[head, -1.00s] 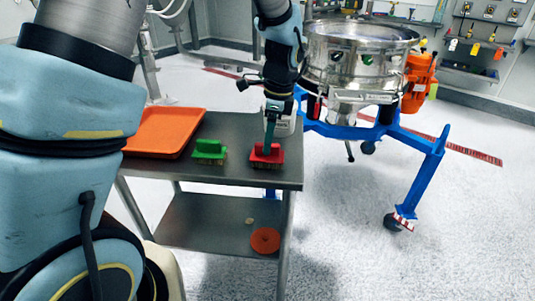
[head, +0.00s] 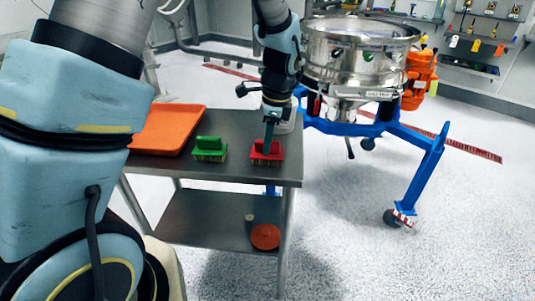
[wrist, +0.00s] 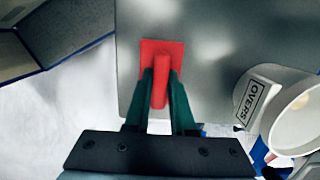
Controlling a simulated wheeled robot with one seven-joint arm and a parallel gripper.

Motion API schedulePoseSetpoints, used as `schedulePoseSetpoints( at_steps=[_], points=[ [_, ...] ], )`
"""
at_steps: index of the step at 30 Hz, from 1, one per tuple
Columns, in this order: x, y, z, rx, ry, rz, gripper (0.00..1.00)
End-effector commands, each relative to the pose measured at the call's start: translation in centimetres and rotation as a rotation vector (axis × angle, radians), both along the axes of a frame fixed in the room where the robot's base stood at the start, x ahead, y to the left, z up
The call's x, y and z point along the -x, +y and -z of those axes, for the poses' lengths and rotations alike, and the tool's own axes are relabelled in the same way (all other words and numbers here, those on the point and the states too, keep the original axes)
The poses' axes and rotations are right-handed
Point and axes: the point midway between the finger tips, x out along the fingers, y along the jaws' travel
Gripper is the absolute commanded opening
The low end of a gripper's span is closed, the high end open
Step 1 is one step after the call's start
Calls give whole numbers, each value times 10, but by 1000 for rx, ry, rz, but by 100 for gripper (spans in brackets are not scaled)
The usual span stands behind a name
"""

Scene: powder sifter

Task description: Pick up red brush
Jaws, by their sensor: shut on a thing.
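The red brush (head: 267,155) stands bristles-down at the front right of the grey metal table, and its red back and raised handle also show in the wrist view (wrist: 174,48). My gripper (head: 268,141) comes down on it from above. In the wrist view the green fingers of my gripper (wrist: 160,93) are shut on the handle, one on each side. Whether the bristles touch the table or hang just above it, I cannot tell. The gripper hides part of the handle in the head view.
A green brush (head: 210,150) stands left of the red one. An orange tray (head: 166,130) lies on the table's left. A white container, labelled OVERS in the wrist view (wrist: 262,98), is close behind the gripper. The steel sifter (head: 360,55) on a blue frame stands right of the table.

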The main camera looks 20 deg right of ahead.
Motion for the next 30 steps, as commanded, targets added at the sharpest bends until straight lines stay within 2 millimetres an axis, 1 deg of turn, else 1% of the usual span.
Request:
schedulePoseSetpoints(
  at_steps=[14, 17, 20, 30],
  points=[
    [0, 0, 0, 0, 0, 0, 0],
    [0, 0, -3, 2, -1, 0, 0],
    [-1, -1, -14, 3, -2, -1, 0],
    [-1, -1, -78, 3, -4, 0, 0]
  ],
)
